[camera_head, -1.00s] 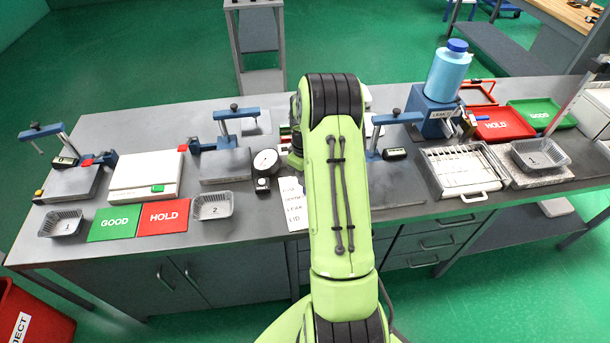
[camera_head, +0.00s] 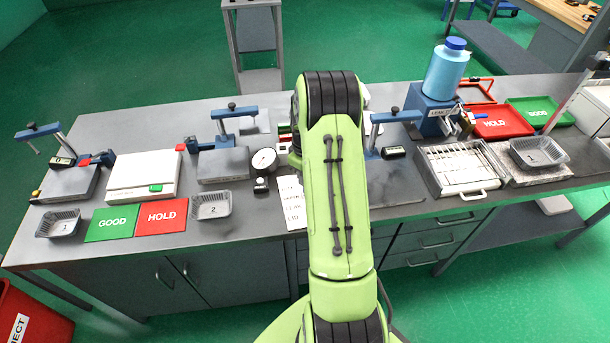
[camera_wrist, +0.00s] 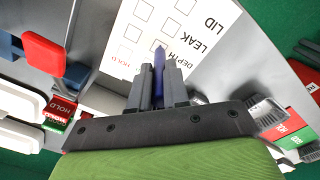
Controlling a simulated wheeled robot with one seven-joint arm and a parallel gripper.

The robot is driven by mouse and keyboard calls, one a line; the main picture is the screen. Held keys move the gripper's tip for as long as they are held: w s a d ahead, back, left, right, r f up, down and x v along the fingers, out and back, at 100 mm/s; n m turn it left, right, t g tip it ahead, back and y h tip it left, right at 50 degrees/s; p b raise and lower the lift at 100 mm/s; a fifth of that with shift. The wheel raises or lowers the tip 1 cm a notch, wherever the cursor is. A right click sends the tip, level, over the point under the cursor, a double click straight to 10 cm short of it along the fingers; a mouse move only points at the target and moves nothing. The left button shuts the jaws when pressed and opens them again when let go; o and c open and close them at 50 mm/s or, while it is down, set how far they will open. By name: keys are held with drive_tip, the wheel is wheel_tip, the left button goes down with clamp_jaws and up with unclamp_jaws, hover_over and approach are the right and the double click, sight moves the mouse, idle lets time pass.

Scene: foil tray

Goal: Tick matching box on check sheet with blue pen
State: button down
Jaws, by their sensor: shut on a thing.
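The check sheet (camera_wrist: 205,32) is a white card that fills the upper middle of the wrist view. It bears the words LID, LEAK, DEPTH and a red HOLD, with several empty-looking boxes beside them. It also shows in the head view (camera_head: 291,203), left of my arm and partly hidden by it. My gripper (camera_wrist: 157,80) is shut on the blue pen (camera_wrist: 159,58), whose tip points at the sheet near the boxes. I cannot tell whether the tip touches the paper. In the head view my arm hides the gripper and the pen.
A dial gauge (camera_head: 264,161) stands just left of the sheet. Further left are foil tray 2 (camera_head: 211,213), a red HOLD mat (camera_head: 161,217) and a green GOOD mat (camera_head: 111,223). A blue-armed fixture (camera_head: 372,140) and an open case (camera_head: 458,193) stand right of my arm.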

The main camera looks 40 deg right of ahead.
drive_tip(key=shift+w+d, duration=0.25)
drive_tip(key=shift+d, duration=0.2)
idle(0.8)
wheel_tip(320, 180, up, 6)
drive_tip(key=p, duration=0.3)
drive_tip(key=shift+p, duration=0.35)
